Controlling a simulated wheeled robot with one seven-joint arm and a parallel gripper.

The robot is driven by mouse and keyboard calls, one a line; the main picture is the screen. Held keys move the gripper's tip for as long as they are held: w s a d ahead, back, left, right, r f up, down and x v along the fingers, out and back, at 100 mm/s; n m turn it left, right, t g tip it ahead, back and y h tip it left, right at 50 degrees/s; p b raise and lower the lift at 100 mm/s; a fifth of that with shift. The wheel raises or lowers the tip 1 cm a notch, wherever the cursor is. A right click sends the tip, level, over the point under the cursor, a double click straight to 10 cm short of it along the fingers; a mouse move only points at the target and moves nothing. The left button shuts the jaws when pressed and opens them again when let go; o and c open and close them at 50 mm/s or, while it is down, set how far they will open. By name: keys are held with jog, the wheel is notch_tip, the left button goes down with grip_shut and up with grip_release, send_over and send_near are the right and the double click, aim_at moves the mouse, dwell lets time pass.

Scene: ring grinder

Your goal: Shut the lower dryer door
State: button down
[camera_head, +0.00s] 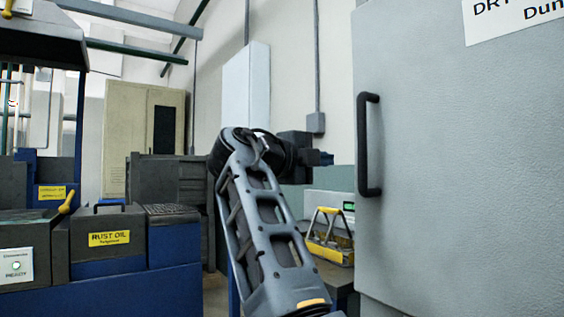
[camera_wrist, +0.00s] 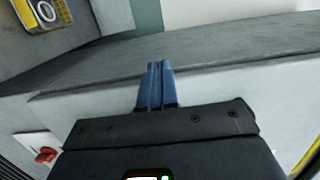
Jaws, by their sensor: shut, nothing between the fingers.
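The grey dryer (camera_head: 460,170) fills the right of the head view. Its front carries an upright black bar handle (camera_head: 368,145) and a partly cropped sign. I cannot tell from this view which door this panel is, or how far the lower door stands open. My gripper (camera_head: 326,159) is left of the handle and apart from it, pointing right. In the wrist view its blue fingers (camera_wrist: 155,85) are shut together and empty, in front of a grey ledge-like surface (camera_wrist: 230,62) that I cannot identify for sure.
A yellow-handled carrier (camera_head: 330,240) stands on a dark table below my gripper. A rust oil box (camera_head: 105,238) and blue machine benches stand at the left. A beige cabinet (camera_head: 140,140) is at the back. The wrist view shows a red knob (camera_wrist: 46,155) at lower left.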

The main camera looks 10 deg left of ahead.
jog(key=a+p, duration=0.1)
jog(key=a, duration=0.7)
jog(key=shift+w+a, duration=0.2)
jog(key=shift+w, duration=0.05)
